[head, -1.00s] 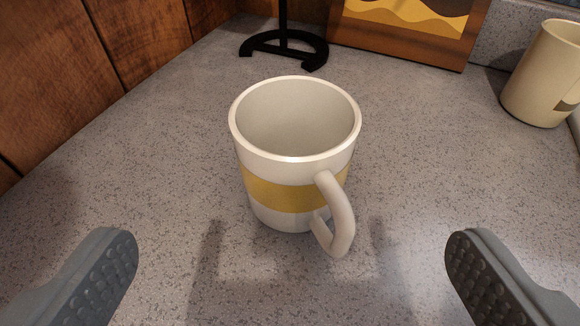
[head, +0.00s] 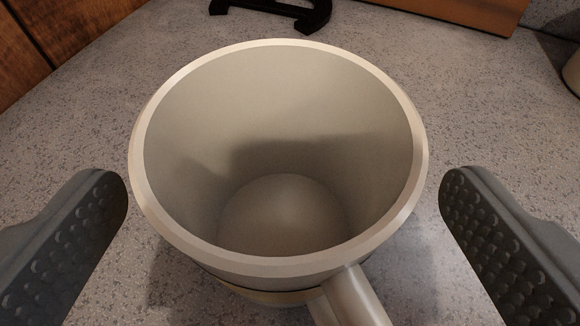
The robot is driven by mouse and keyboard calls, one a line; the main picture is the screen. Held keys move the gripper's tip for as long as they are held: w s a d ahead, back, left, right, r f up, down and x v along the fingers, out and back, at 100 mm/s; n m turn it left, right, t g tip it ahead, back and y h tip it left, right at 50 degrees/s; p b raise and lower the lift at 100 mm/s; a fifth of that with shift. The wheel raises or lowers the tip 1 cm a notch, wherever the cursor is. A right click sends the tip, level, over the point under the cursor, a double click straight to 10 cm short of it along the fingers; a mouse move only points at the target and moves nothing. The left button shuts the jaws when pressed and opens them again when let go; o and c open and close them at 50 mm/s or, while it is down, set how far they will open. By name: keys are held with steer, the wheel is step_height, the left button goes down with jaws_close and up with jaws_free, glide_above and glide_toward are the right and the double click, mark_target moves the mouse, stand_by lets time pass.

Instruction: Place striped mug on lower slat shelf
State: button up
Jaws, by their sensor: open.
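The striped mug (head: 280,262) stands upright on the speckled grey counter. It is white, open at the top and looks empty. Its yellow band shows only as a thin strip below the rim, and its handle (head: 350,300) points toward the lower right, cut off by the picture's bottom edge. My gripper (head: 283,185) is open, with one grey finger on each side of the mug. A gap shows between each finger and the mug. No slat shelf is in view.
A black stand base (head: 285,10) is on the counter behind the mug. A wooden-framed item (head: 470,12) is at the back right. A pale mug (head: 572,72) is partly cut off at the right edge. Wood panelling (head: 20,55) borders the left.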

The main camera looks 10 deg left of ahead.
steer(key=shift+x, duration=0.8)
steer(key=c, duration=1.4)
steer(key=shift+r, duration=0.15)
